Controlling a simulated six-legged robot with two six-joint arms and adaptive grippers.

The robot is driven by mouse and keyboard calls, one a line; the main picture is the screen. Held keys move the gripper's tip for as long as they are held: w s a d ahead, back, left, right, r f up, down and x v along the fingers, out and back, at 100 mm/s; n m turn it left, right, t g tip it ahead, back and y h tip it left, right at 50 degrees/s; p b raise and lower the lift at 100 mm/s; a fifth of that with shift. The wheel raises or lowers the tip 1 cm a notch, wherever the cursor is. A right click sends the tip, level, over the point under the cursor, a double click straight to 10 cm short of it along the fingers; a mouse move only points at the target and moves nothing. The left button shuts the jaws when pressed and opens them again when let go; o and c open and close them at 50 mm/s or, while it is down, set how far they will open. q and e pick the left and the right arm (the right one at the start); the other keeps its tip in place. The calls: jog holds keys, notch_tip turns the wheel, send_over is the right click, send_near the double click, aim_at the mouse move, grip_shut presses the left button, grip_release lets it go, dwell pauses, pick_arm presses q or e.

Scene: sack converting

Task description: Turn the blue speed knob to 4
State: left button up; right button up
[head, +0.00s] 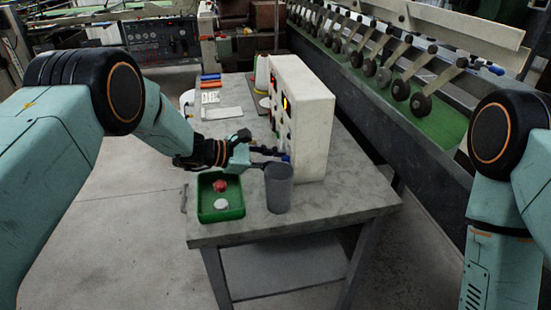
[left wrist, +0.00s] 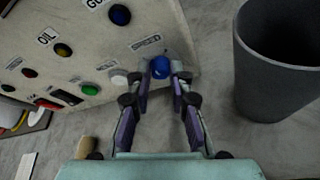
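The blue speed knob (left wrist: 160,67) sits near the lower corner of the pale panel, beside the label SPEED (left wrist: 146,42). My left gripper (left wrist: 162,76) reaches the panel with one fingertip on each side of this knob and appears closed on it. In the head view my left gripper (head: 272,152) is at the near end of the white control box (head: 312,130), pointing right at its face. The knob's pointer and any scale numbers cannot be made out. My right gripper is out of view; only part of the right arm shows at the right edge.
A dark grey cup (head: 278,190) stands close below my left gripper; it also shows in the left wrist view (left wrist: 262,75). A green tray (head: 222,212) with a red and a white piece is to its left.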

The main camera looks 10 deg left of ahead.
pick_arm(q)
jog(key=shift+r, duration=0.1)
grip_shut()
jog(key=m+b, duration=0.1)
jog(key=t+b, duration=0.1)
jog(key=shift+s+f+m+b, duration=0.2)
jog(key=shift+m+b, duration=0.1)
jog(key=shift+m, duration=0.1)
jog(key=m+t+b, duration=0.1)
jog(key=m+b, duration=0.1)
jog(key=b, duration=0.2)
jog(key=shift+f, duration=0.1)
jog(key=shift+s+d+m+t+b, duration=0.1)
jog(key=shift+m+t+b, duration=0.45)
jog(key=shift+b, duration=0.45)
